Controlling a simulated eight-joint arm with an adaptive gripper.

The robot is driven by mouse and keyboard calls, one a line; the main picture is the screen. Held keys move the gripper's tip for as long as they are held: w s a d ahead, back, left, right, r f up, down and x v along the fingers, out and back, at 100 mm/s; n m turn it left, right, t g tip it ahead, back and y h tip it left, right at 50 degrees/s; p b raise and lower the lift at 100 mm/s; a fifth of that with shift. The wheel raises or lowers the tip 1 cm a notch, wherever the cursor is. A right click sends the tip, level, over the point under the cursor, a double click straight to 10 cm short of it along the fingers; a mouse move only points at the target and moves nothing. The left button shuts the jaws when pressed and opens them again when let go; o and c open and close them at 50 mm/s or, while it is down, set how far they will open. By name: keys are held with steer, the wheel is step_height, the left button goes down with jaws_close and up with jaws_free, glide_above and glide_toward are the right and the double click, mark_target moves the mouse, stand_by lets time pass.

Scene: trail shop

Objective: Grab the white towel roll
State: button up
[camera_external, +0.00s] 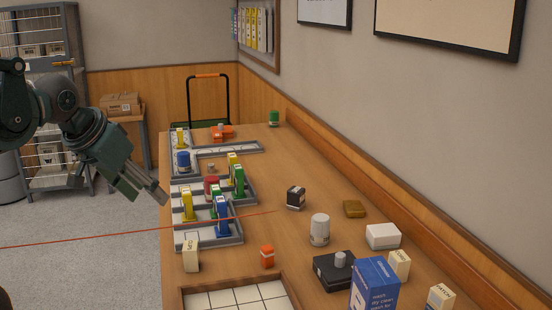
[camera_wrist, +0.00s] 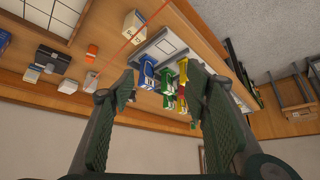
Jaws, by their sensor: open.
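The white towel roll (camera_external: 320,229) looks like the upright white cylinder on the wooden table, right of centre in the external view. In the wrist view a small white shape (camera_wrist: 91,81) left of my fingers seems to be the same roll. My gripper (camera_external: 152,190) is open and empty, above and off the table's left edge, well away from the roll. In the wrist view its two fingers (camera_wrist: 160,88) stand wide apart, with blue, green and yellow packs seen beyond them.
Near the roll are a small black box (camera_external: 296,197), a white box (camera_external: 383,236), a black case (camera_external: 333,271) and an orange bottle (camera_external: 267,256). Grey trays (camera_external: 236,239) hold coloured packs at left. A thin red line (camera_external: 100,238) crosses towards the table. A wall bounds the right side.

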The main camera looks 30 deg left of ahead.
steer(key=w+d+r+m+g+h+p, duration=0.1)
steer(key=w+d+r+m+p, duration=0.3)
steer(key=w, duration=0.5)
steer(key=m+g+h+p, duration=0.3)
steer(key=m+g+p, duration=0.1)
steer(key=m+p, duration=0.45)
glide_above(316, 218)
steer(key=a, duration=0.2)
steer(key=shift+n, duration=0.35)
steer(key=f, duration=0.9)
steer(key=s+f, duration=0.1)
steer(key=f, duration=0.3)
steer(key=shift+f+p, duration=0.3)
steer(key=shift+p, duration=0.1)
steer(key=shift+d, duration=0.1)
steer(key=shift+x, duration=1.3)
steer(key=shift+w+f, duration=0.1)
